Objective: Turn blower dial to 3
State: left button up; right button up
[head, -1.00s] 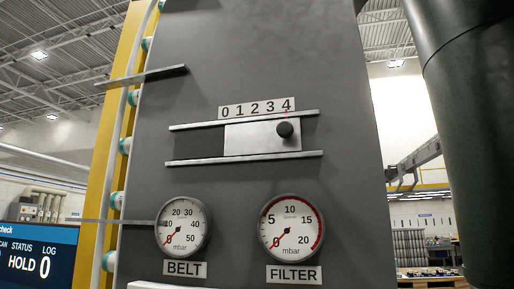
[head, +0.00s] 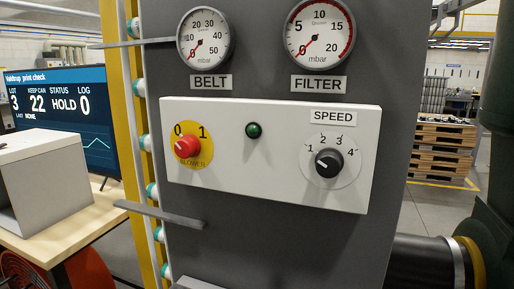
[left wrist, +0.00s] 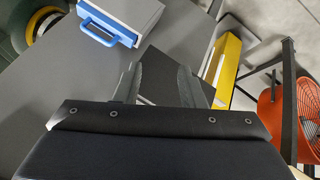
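The white control panel (head: 270,180) is on the grey cabinet in the head view. At its right is the black speed dial (head: 328,163) under a SPEED label, with marks 1 to 4; its white pointer line appears to aim at 1. At its left is the red BLOWER knob (head: 187,147) on a yellow disc marked 0 and 1; its pointer appears to be on the 0 side. My left gripper (left wrist: 158,85) shows only in the left wrist view, fingers apart and empty, away from the dials. My right gripper is in neither view.
A green lamp (head: 254,130) sits between the knobs. The BELT gauge (head: 205,38) and FILTER gauge (head: 319,28) are above. A flat bar (head: 160,214) juts out at lower left. A screen (head: 62,115) stands on a desk. The left wrist view shows a blue-handled box (left wrist: 120,20) and orange fan (left wrist: 292,110).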

aim_at(329, 162)
jog(key=k+j+z, duration=0.2)
jog(key=j, duration=0.25)
jog(key=k+j+z, duration=0.2)
jog(key=j, duration=0.2)
jog(key=k+j+z, duration=0.15)
jog(key=j, duration=0.25)
jog(key=i, duration=0.05)
